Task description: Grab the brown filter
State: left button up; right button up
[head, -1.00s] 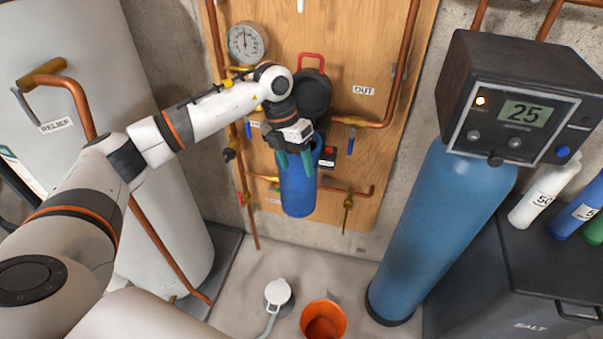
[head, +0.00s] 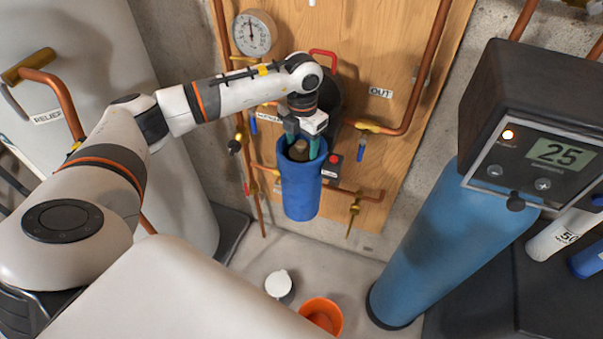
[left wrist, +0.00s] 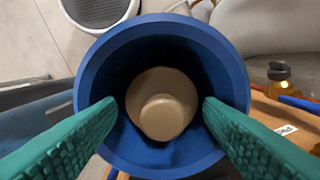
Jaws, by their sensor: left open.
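The brown filter (left wrist: 162,103) stands inside the open blue housing (left wrist: 90,75) in the left wrist view. Its rounded top with a round knob shows; its lower part is hidden in the housing. In the head view, the blue housing (head: 301,192) hangs at the wooden panel, and the filter's top (head: 298,151) shows at its mouth. My left gripper (head: 301,148) is over the mouth, pointing down and open. Its green fingers (left wrist: 158,104) lie on either side of the filter, with gaps between them and it. My right gripper is not in view.
Copper pipes (head: 420,75) and a gauge (head: 254,33) surround the housing on the panel. A red button (head: 335,158) is close to its right. A blue softener tank (head: 430,235) stands at right. An orange bucket (head: 322,314) and a white-lidded container (head: 279,285) are on the floor below.

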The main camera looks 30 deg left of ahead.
aim_at(302, 152)
pick_arm(q)
jog(key=shift+f, duration=0.3)
notch_tip(302, 152, down, 4)
jog(key=shift+a+f+p, duration=0.1)
jog(key=shift+f+p, duration=0.05)
jog(key=shift+p, duration=1.1)
jog(key=shift+f, duration=0.4)
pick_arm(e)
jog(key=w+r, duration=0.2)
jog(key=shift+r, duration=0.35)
pick_arm(q)
jog(key=shift+c, duration=0.3)
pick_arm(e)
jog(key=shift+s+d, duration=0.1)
pick_arm(q)
jog(key=c, duration=1.2)
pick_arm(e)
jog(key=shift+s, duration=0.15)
